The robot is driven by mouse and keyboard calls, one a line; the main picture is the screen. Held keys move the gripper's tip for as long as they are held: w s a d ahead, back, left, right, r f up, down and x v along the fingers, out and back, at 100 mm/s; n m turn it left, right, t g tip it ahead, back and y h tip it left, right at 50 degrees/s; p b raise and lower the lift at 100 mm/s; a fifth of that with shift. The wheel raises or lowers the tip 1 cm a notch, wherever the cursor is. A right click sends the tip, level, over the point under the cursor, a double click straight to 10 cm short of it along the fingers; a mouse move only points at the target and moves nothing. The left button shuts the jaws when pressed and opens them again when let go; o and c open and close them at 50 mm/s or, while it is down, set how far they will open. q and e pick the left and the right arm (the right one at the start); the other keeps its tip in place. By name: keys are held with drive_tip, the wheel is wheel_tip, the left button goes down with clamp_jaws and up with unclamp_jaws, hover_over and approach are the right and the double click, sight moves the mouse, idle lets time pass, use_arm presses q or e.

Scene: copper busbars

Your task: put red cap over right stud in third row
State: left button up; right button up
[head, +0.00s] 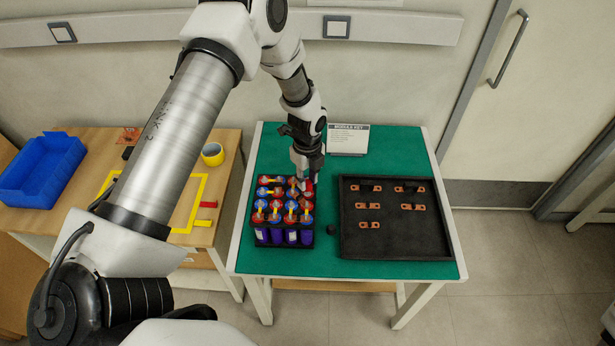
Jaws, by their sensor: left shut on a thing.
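The block of blue cells (292,236) stands in a black holder on the green mat, with red, blue and yellow parts in rows on top. My left gripper (306,183) comes down from above over the far right part of the block. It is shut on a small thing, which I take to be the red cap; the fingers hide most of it. Whether the cap touches a stud cannot be told. The right stud in the third row is too small to make out clearly. My right gripper is not in view.
A black tray (398,241) with several copper busbars (369,224) lies right of the block. A small dark round piece (331,230) lies between them. A white key card (348,139) stands behind. A blue bin (42,172) and yellow tape roll (212,154) are on the left bench.

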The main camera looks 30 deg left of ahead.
use_arm(q)
drive_tip(key=shift+f+b, duration=0.7)
drive_tip(key=shift+f, duration=0.45)
drive_tip(key=shift+f, duration=0.15)
drive_tip(key=o, duration=1)
wheel_tip(320, 180, up, 6)
drive_tip(key=p, duration=0.4)
